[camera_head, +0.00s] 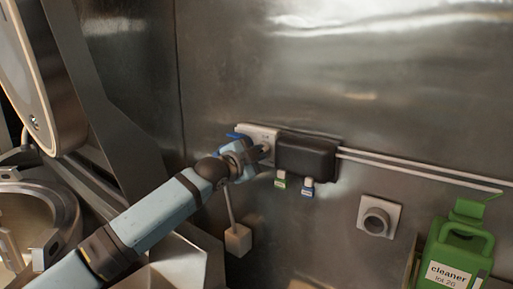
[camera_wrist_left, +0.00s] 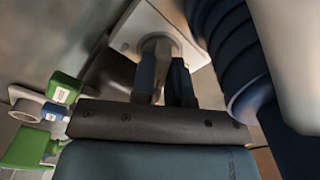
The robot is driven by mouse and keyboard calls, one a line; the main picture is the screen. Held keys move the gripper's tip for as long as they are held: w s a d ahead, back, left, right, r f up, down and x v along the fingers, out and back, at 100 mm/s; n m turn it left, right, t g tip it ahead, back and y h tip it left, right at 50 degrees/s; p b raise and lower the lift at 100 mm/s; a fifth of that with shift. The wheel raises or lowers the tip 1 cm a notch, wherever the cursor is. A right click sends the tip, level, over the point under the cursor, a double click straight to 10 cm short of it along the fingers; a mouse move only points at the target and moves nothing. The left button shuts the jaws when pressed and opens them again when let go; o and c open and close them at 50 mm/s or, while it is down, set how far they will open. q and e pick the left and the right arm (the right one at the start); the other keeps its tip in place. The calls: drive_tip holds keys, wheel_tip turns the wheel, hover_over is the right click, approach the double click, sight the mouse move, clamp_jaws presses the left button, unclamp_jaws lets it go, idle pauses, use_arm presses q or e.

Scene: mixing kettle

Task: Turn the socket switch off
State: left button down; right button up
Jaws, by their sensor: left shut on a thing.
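The socket switch is a round grey knob (camera_wrist_left: 158,44) on a pale plate (camera_wrist_left: 125,38) in the left wrist view. In the head view the same plate (camera_head: 262,131) sits on the steel wall, left of a black box. My left gripper (camera_head: 261,152) is at the front of this plate. In the left wrist view its two fingers (camera_wrist_left: 163,78) are shut on the knob, one on each side. The fingers hide part of the knob, and I cannot tell its setting. My right gripper is not in view.
The black box (camera_head: 306,156) has a green tag (camera_head: 280,181) and a blue tag (camera_head: 308,190) below. A round wall fitting (camera_head: 376,221) and a green cleaner jug (camera_head: 457,249) are at right. A metal kettle (camera_head: 62,215) stands at left. The upper wall is bare.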

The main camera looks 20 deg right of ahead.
use_arm(q)
drive_tip(key=shift+n, duration=0.3)
drive_tip(key=c, duration=1.1)
unclamp_jaws()
drive_tip(key=b+v, duration=0.1)
drive_tip(key=v, duration=1.2)
drive_tip(key=shift+s+a, duration=0.25)
drive_tip(key=shift+a, duration=0.05)
